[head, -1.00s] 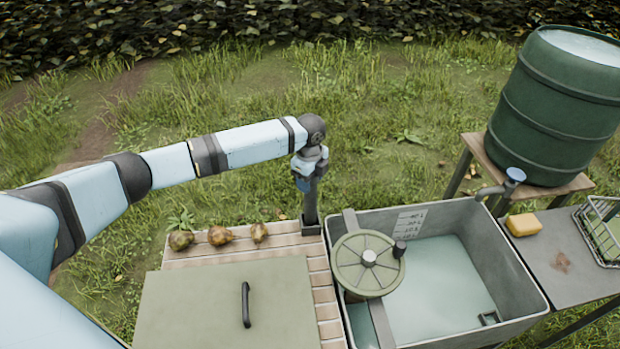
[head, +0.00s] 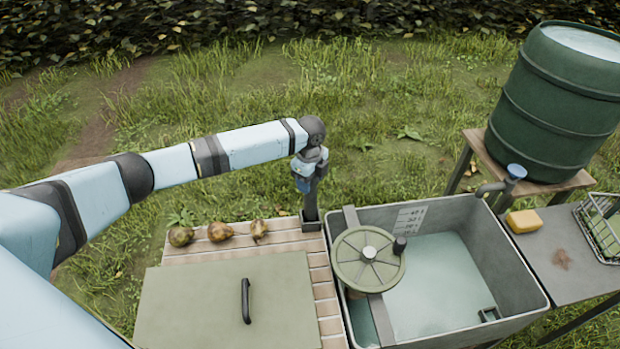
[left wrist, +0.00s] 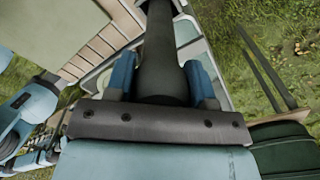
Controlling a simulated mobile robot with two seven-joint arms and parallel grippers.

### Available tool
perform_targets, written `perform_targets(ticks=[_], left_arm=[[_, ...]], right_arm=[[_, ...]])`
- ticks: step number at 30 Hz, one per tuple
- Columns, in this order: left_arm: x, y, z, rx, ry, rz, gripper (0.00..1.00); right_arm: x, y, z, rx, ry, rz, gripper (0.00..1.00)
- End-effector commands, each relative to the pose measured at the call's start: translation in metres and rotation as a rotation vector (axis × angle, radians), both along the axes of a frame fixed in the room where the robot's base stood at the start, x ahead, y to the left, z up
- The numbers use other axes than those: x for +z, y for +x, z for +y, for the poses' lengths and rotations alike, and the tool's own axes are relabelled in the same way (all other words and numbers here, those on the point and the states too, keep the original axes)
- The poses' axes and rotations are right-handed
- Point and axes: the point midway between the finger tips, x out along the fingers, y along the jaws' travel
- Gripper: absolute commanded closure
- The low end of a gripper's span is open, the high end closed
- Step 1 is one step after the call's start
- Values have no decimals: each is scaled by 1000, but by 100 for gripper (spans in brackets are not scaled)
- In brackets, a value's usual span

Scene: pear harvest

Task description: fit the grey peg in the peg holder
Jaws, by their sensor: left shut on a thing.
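My left gripper (head: 308,184) is shut on the grey peg (head: 311,203), a dark upright rod, at the back right corner of the slatted table. The peg's lower end meets the small dark peg holder (head: 311,226) at the table edge. I cannot tell how deep it sits in it. In the left wrist view the peg (left wrist: 160,55) runs between the two blue fingers of the gripper (left wrist: 160,80), and its far end is hidden.
Several pears (head: 219,232) lie left of the holder. A green lid with a black handle (head: 246,301) covers much of the slatted table (head: 328,308). Right of the holder stands a grey water tub (head: 490,262) with a round green disc (head: 352,262) over it. A green barrel (head: 553,105) stands far right.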

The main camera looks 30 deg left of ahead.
Motion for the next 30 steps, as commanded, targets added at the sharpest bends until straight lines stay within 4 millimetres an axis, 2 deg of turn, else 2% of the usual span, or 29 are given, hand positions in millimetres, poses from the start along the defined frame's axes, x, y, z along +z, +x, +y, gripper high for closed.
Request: perform_targets(ticks=[29,30], left_arm=[[-9,0,-1,-1,-1,-2,100],[-9,0,-1,-1,-1,-2,46]], right_arm=[[1,0,0,0,0,0,57],[1,0,0,0,0,0,57]])
